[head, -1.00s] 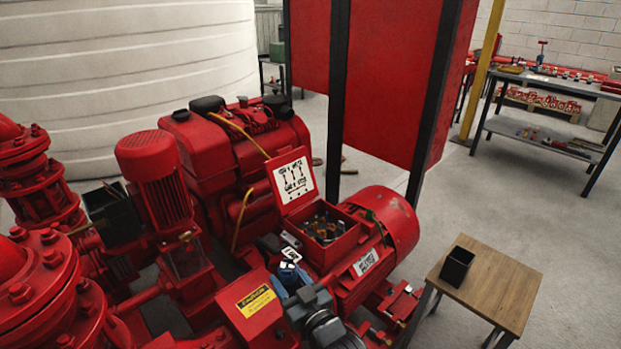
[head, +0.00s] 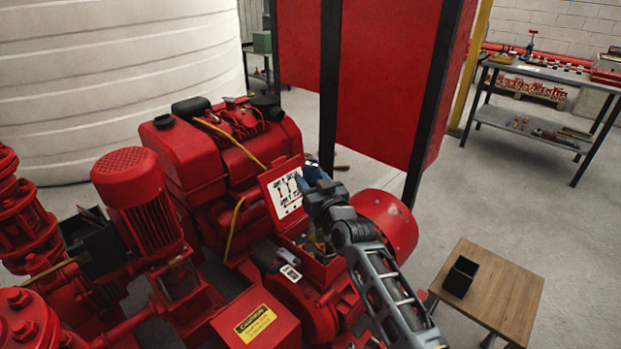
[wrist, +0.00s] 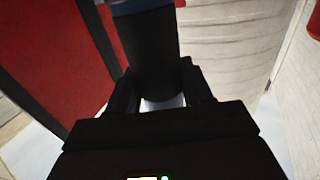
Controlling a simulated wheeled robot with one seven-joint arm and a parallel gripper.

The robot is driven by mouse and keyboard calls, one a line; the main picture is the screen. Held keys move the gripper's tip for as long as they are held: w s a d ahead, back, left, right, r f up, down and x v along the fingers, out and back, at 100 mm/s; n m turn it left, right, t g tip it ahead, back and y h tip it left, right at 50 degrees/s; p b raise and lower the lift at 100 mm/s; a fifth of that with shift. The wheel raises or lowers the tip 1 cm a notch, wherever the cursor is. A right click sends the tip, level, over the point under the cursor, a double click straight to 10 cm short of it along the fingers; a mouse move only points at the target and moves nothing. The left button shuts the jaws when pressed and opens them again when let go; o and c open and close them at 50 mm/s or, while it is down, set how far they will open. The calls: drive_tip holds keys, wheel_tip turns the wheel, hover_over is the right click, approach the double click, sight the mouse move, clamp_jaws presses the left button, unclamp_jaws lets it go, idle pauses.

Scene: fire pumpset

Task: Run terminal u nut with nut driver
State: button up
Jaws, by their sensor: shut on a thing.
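My gripper (head: 321,190) is raised at the upper right of the open red terminal box (head: 318,270), in front of its lid edge. It is shut on a dark tool with a blue part (head: 312,172), seemingly the nut driver. In the wrist view the tool's thick black body (wrist: 157,60) stands between the fingers, with blue at its top edge. The tool's tip is not clear. The lid (head: 284,190) stands open with a white wiring diagram. My arm hides much of the box interior, so terminal u and its nut cannot be made out.
The round red motor housing (head: 388,222) is right of the box, behind my arm. A red engine (head: 215,150) is at the left. A wooden table (head: 510,290) with a black holder (head: 460,276) stands at the right. Clear floor lies beyond.

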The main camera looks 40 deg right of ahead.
idle(0.3)
wheel_tip(320, 180, down, 8)
drive_tip(key=b, duration=0.8)
drive_tip(key=shift+b, duration=0.3)
drive_tip(key=shift+a+f+b, duration=0.1)
drive_tip(key=shift+f+b, duration=0.7)
drive_tip(key=shift+b, duration=0.4)
idle(2.7)
drive_tip(key=shift+r+p, duration=2.6)
drive_tip(key=shift+r, duration=0.55)
